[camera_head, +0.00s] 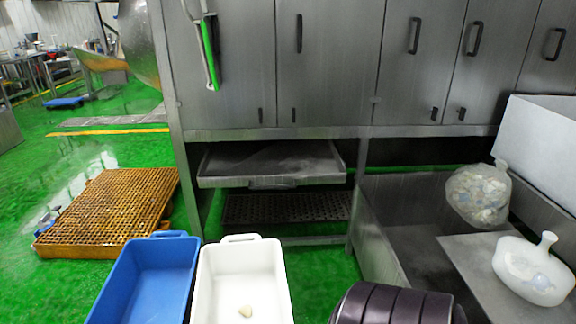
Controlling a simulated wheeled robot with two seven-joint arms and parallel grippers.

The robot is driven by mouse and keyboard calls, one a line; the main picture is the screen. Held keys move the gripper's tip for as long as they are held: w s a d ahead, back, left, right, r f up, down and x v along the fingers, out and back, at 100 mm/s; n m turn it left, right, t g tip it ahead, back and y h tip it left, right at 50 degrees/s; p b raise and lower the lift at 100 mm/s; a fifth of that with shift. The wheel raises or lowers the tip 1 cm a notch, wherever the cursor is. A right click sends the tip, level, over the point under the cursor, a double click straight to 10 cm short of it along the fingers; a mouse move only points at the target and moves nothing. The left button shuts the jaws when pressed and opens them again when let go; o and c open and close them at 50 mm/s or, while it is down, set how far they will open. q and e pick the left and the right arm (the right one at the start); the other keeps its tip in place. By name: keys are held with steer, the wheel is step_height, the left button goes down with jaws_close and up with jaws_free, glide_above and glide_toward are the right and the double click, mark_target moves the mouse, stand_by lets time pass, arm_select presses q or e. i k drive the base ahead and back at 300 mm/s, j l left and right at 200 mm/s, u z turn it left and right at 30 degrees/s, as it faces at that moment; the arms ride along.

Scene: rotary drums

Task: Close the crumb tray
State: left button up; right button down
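The crumb tray (272,181) is a shallow grey metal tray under the steel cabinet, left of centre in the head view. It sticks out toward me past the cabinet's lower edge, so it stands at least partly open. Its floor looks grey and stained, and a small lip or handle shows under the middle of its front edge. Its back end is hidden in the dark under the cabinet. Neither of my grippers shows in the head view, and nothing is seen touching the tray.
A blue bin (150,285) and a white bin (243,270) stand in front of the tray. An orange grate (110,210) lies on the green floor at left. A perforated shelf (285,207) is below. A metal trough (410,200) with bags stands right; a dark ribbed cylinder (392,305) shows at bottom.

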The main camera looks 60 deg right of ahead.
mark_target(283, 164)
steer(key=i+j+u, duration=0.55)
steer(key=i, duration=0.25)
steer(key=i+j+u, duration=0.3)
steer(key=i, duration=0.15)
steer(key=i+z, duration=0.35)
steer(key=i, duration=0.2)
steer(key=i+j+z, duration=0.15)
steer(key=i+z, duration=0.2)
steer(key=i, duration=0.2)
steer(key=i+l+z, duration=0.3)
steer(key=z, duration=0.2)
steer(key=i+l+z, duration=0.1)
steer(key=i+z, duration=0.9)
steer(key=i+j+z, duration=0.25)
steer(key=z, duration=0.25)
steer(key=i+l+z, duration=0.1)
steer(key=i+z, duration=0.7)
steer(key=i+j+z, duration=0.15)
steer(key=i+z, duration=0.25)
steer(key=i+l+z, duration=0.15)
steer(key=i+z, duration=0.2)
steer(key=i, duration=0.6)
